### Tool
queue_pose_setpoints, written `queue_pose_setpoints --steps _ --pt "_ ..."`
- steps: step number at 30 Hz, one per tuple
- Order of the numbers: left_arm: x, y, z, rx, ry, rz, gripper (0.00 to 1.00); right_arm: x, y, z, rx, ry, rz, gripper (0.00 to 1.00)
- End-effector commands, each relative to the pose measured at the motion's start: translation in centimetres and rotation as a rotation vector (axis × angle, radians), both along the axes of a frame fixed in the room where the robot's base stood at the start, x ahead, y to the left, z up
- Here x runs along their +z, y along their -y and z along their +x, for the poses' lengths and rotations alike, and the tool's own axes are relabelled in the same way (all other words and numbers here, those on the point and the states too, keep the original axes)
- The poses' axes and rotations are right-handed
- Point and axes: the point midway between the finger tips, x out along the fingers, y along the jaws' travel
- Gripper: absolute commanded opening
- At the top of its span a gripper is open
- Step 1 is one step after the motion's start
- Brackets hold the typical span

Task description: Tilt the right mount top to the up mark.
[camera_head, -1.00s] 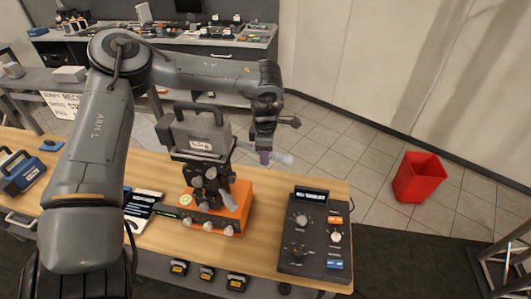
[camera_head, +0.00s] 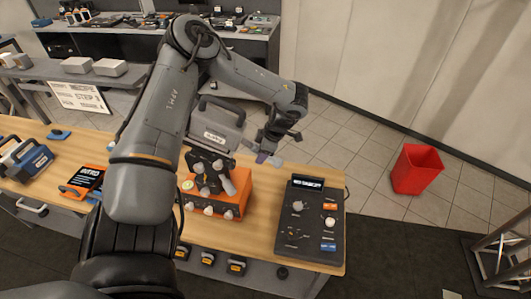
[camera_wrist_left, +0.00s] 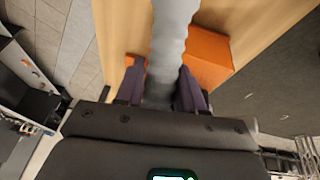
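The mount stands on an orange box (camera_head: 236,199), with a black bracket (camera_head: 207,170) and knobs at its front. Its top is a grey camera-like body (camera_head: 216,122) with a carry handle, leaning in the picture. I cannot make out the up mark. My right gripper is not in view.
A dark console (camera_head: 312,222) with knobs stands to the right on the wooden table (camera_head: 262,235). My left arm hides part of the table. A red bin (camera_head: 416,170) stands on the floor.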

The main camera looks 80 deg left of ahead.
Motion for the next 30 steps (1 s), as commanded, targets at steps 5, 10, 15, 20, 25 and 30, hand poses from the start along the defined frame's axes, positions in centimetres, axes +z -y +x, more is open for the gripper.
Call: queue_pose_setpoints --steps 5,10,15,20,25,30 --pt "0.0 0.0 0.0 0.001 0.001 0.000 0.58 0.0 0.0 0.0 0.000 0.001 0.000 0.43" --pt "0.0 0.0 0.0 0.001 0.001 0.000 0.58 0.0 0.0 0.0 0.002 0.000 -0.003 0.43" --pt "0.4 0.1 0.2 -0.001 0.002 0.000 0.58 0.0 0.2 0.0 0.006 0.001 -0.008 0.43" --pt "2.1 0.4 0.8 -0.002 0.004 0.001 0.58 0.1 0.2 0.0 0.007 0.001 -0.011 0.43" --pt "4.9 1.0 1.6 -0.002 0.004 0.002 0.58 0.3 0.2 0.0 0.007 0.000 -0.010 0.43" --pt "7.5 1.6 2.3 -0.002 0.004 0.002 0.58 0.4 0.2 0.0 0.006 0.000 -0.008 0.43"
